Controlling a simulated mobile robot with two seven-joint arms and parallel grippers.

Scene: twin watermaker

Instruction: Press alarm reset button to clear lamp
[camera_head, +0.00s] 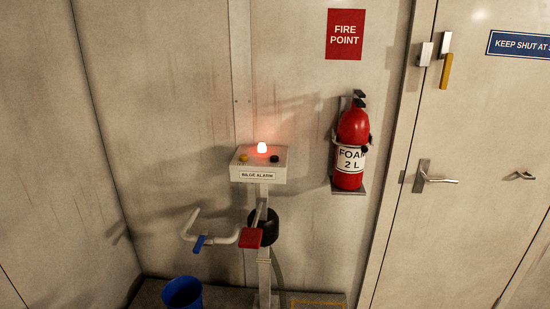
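A small white box labelled "BILGE ALARM" (258,175) stands on a post in front of the wall. The lamp (262,148) on its top glows red. A yellow button (243,157) sits on the top at the left and a black button or knob (274,158) at the right. No label beside either one is readable, so I cannot tell which is the reset button. Neither of my grippers shows in the head view.
A red foam extinguisher (352,140) hangs right of the box, below a "FIRE POINT" sign (345,35). A door (460,130) is at the right. Below the box are a pipe with a blue handle (200,243), a red part (251,238) and a blue bucket (182,292).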

